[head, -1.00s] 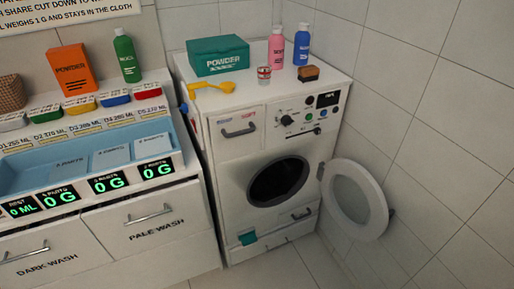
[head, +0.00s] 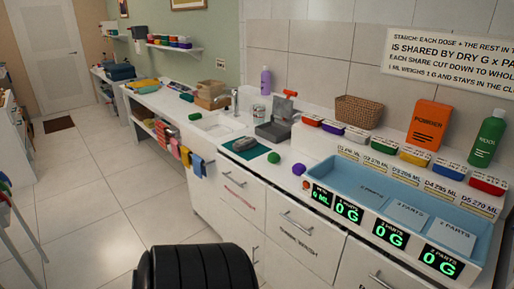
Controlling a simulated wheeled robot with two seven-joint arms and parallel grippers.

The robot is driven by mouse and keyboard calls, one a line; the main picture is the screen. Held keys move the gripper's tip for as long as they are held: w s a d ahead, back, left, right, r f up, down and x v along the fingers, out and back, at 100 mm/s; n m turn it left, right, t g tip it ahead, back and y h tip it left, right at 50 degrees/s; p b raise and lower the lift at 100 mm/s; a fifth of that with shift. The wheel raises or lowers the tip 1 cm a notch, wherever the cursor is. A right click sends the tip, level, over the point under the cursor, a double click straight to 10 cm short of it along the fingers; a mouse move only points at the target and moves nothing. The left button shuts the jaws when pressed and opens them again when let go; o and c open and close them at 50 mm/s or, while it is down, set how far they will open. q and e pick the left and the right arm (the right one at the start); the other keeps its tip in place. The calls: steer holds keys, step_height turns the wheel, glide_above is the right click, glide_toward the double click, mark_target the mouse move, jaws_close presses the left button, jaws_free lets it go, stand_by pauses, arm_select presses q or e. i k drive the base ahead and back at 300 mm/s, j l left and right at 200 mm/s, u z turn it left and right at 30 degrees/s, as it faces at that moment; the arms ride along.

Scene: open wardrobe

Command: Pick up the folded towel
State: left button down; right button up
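I cannot tell for certain which thing is the folded towel. A dark blue, folded-looking stack (head: 121,72) lies on the far table near the door, too small to make out. A grey item (head: 244,143) lies on a teal mat (head: 262,153) on the counter, and it may be cloth. Pink, yellow and blue cloths (head: 197,166) hang at the counter's front edge by the sink. Neither my left nor my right gripper is in view.
A blue tray (head: 352,165) with weight displays stands at the right, below several coloured-lid tubs. An orange powder box (head: 427,124), a green bottle (head: 487,138) and a wicker basket (head: 358,111) stand behind.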

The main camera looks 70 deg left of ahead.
mark_target(243, 143)
steer(key=u, duration=2.35)
steer(key=i+j+z, duration=0.15)
steer(key=i, duration=0.4)
steer(key=i+j+z, duration=0.2)
steer(key=i+j, duration=0.15)
steer(key=i, duration=0.15)
